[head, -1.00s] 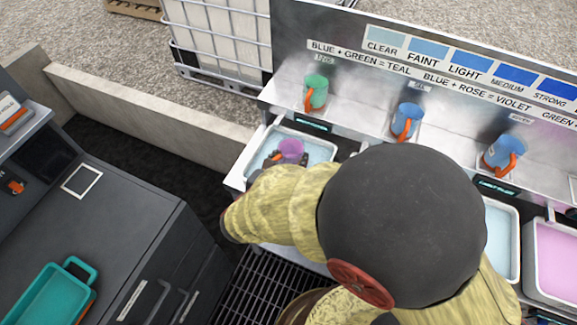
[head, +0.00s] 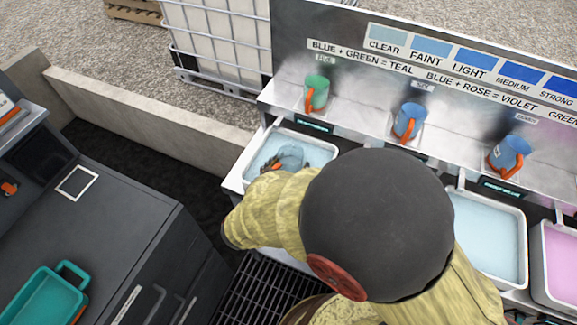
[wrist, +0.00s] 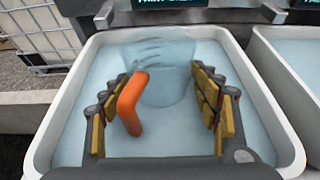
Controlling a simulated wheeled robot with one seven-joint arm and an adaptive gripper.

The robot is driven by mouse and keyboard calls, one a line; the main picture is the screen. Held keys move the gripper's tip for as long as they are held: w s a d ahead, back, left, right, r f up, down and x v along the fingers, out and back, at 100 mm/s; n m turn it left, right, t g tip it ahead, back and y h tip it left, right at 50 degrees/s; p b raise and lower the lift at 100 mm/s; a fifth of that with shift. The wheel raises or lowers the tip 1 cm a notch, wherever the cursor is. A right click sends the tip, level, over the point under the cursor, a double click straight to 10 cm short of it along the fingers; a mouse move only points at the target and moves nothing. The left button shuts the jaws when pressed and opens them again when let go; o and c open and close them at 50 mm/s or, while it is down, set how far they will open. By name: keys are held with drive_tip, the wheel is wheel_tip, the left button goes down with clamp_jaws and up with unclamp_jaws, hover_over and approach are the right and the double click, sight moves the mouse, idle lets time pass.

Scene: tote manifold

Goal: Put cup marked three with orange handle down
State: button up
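A pale blue cup (wrist: 158,75) with an orange handle (wrist: 131,103) is in the left light blue tray (wrist: 62,125). Its colour nearly matches the liquid, and no number on it is readable. It also shows in the head view (head: 290,156). My gripper (wrist: 161,72) reaches down into the tray, with a finger on each side of the cup and the handle between them. The fingertips appear to press on the cup's sides. My arm hides part of the tray's front in the head view.
A green cup (head: 316,94) and two blue cups (head: 409,121) (head: 508,155) stand on the ledge behind the trays. Another light blue tray (head: 490,240) and a pink tray (head: 562,262) are to the right. A dark cabinet (head: 110,225) stands left.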

drive_tip(key=shift+o, duration=0.2)
drive_tip(key=shift+r, duration=0.2)
drive_tip(key=p+v, duration=0.4)
drive_tip(key=v, duration=0.8)
